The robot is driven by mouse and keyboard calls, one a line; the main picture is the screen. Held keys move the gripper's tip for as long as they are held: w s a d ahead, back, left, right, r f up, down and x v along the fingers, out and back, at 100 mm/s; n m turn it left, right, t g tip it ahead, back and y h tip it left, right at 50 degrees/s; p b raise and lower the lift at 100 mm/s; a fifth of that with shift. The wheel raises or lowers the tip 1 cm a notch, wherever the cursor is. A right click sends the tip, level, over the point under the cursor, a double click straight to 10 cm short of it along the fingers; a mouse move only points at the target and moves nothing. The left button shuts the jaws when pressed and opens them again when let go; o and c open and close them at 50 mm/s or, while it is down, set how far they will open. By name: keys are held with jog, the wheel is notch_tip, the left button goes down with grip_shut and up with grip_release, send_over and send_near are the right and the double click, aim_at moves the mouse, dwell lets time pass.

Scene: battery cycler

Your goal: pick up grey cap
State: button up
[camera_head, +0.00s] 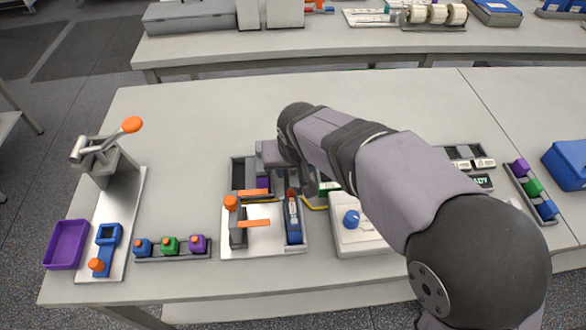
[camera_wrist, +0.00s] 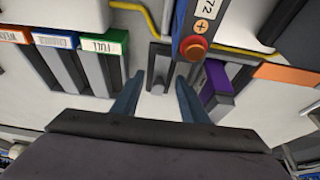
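In the wrist view, a small grey piece with a rounded end (camera_wrist: 158,87), which looks like the grey cap, sits at a dark grey holder (camera_wrist: 154,52). It shows between and beyond my fingertips. My gripper (camera_wrist: 160,82) is open, with one dark blue finger on each side and nothing held. I cannot tell how far the piece is from the fingers in depth. In the head view my gripper (camera_head: 268,155) is over the dark rack (camera_head: 238,175) at the middle of the bench, and the arm hides the cap.
A purple block (camera_wrist: 215,85) stands close right of the fingers in the wrist view. Labelled bins (camera_wrist: 103,45) lie to the left. An orange-handled clamp (camera_head: 235,225) stands in front of the rack.

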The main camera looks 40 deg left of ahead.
jog(key=shift+w+a+f, duration=0.1)
jog(key=shift+f, duration=0.2)
grip_shut()
